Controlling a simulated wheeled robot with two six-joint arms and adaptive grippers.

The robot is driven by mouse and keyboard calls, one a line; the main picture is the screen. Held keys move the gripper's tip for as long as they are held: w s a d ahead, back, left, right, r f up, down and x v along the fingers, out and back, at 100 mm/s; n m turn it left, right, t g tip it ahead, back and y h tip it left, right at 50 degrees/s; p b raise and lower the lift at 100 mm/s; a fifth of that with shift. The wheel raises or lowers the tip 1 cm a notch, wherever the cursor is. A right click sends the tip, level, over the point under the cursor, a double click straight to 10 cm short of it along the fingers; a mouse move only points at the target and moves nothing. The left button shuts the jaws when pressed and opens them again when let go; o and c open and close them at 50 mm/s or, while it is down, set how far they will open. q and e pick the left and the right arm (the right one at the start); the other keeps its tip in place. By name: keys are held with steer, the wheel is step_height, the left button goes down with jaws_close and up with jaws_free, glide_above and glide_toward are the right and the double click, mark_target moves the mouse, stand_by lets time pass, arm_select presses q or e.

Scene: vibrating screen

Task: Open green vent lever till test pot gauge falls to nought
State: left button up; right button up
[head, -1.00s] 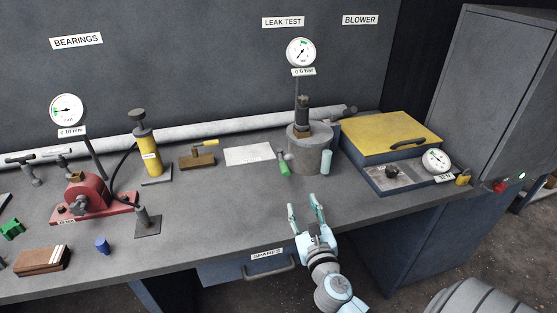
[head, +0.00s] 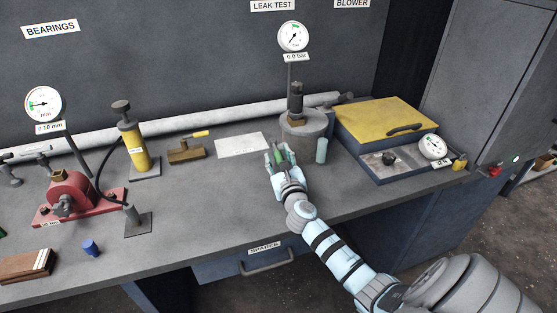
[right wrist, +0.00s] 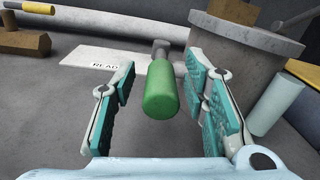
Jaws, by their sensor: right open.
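The green vent lever (head: 281,157) sticks out toward me from the grey test pot (head: 303,130). In the right wrist view the green grip (right wrist: 161,90) lies between the two teal finger pads of my right gripper (head: 278,156), with gaps on both sides. This gripper is open and apart from the lever. The test pot gauge (head: 293,36) stands above the pot on a thin stem. Its needle is tilted off to one side; its plate seems to read about 0.8 bar, in small print. My left gripper is not in view.
A pale cylinder (head: 322,151) stands just right of the lever, close to the right finger. A yellow-lidded box (head: 385,124) stands at the right.

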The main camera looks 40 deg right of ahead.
steer(key=shift+s+r, duration=0.1)
jaws_close()
steer(key=shift+s+d+r+n+t+y+p, duration=0.1)
steer(key=shift+d+n+t+y+p, duration=0.25)
steer(key=shift+n+y, duration=0.2)
steer(key=shift+y, duration=0.35)
jaws_free()
steer(key=v, duration=1.2)
steer(key=shift+s, duration=0.1)
